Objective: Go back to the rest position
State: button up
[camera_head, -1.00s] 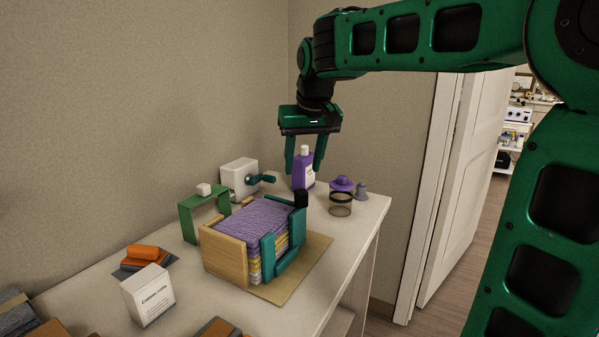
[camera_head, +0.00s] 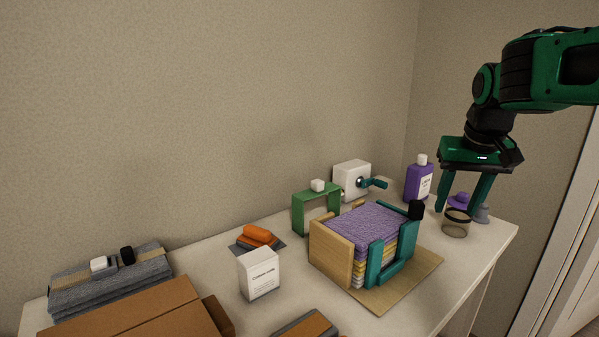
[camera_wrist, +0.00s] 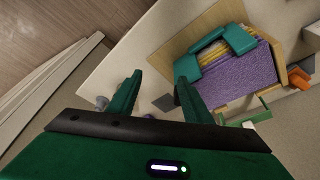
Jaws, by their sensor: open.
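My gripper (camera_head: 463,194) is open and empty at the right of the head view. It hangs pointing down above the right part of the white table, in front of the jar with a purple lid (camera_head: 457,222). Its two green fingers also show spread apart in the wrist view (camera_wrist: 158,92). The stack shows in the wrist view too (camera_wrist: 240,78), beyond the fingers.
A purple bottle (camera_head: 418,182), a white box with a teal handle (camera_head: 352,180) and a green frame (camera_head: 303,212) stand along the back. A white carton (camera_head: 258,274), an orange roll (camera_head: 258,234) and grey folded cloths (camera_head: 110,285) are left. A wall closes the back.

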jog(key=s+d+f+m+g, duration=0.1)
jog(key=s+f, duration=0.4)
jog(key=s, duration=0.4)
jog(key=s+d+f+m+g, duration=0.1)
jog(key=s+d+f, duration=0.1)
jog(key=s+f, duration=0.3)
jog(key=s+d+f+m+g+y, duration=0.1)
jog(key=s+f, duration=0.4)
jog(key=s, duration=0.8)
jog(key=shift+d+f+m, duration=0.25)
jog(key=shift+d+m, duration=0.05)
jog(key=shift+d, duration=0.15)
jog(key=shift+w+f, duration=0.2)
jog(key=shift+w, duration=0.45)
